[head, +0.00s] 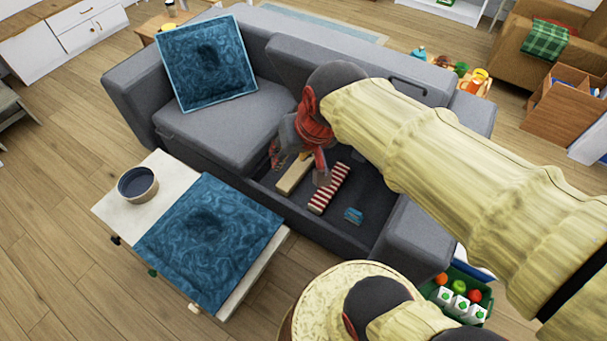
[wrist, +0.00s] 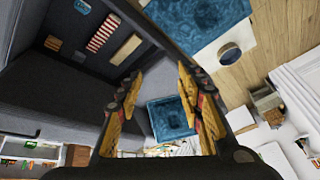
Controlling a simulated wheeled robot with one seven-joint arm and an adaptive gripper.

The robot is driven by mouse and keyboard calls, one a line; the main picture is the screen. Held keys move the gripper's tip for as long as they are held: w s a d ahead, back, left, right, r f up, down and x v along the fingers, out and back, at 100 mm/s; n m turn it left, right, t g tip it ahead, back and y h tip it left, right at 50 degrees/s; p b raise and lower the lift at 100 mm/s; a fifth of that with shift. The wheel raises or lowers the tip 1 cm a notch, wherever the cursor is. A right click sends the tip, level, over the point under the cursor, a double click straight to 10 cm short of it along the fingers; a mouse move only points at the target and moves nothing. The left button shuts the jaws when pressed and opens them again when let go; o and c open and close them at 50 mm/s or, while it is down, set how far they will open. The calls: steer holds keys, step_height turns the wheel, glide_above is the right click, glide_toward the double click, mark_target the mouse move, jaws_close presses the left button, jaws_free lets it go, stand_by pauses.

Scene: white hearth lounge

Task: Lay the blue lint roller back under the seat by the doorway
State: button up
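The grey sofa (head: 215,125) has an open storage box (head: 342,240) at its right seat. In the box lie a pale wooden block (head: 294,176), a red-and-white striped item (head: 329,188) and a small blue item (head: 353,215). The blue item also shows in the wrist view (wrist: 82,6); I cannot tell whether it is the lint roller. I recognise no lint roller for certain. My gripper (head: 299,165) is over the box's back left part. In the wrist view its fingers (wrist: 160,75) are apart with nothing held between them. My arm hides part of the sofa.
A blue cushion (head: 207,62) leans on the left seat. Another blue cushion (head: 209,240) lies on the low white table (head: 113,207), beside a bowl (head: 138,185). A green crate (head: 478,291) with several colourful items stands front right. Bare floor lies at left.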

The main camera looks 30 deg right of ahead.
steer(key=s+r+n, duration=0.1)
steer(key=s+n, duration=0.1)
steer(key=s, duration=0.4)
steer(key=shift+s+a+n, duration=0.3)
steer(key=shift+a+n, duration=0.1)
steer(key=shift+a, duration=0.05)
stand_by(0.9)
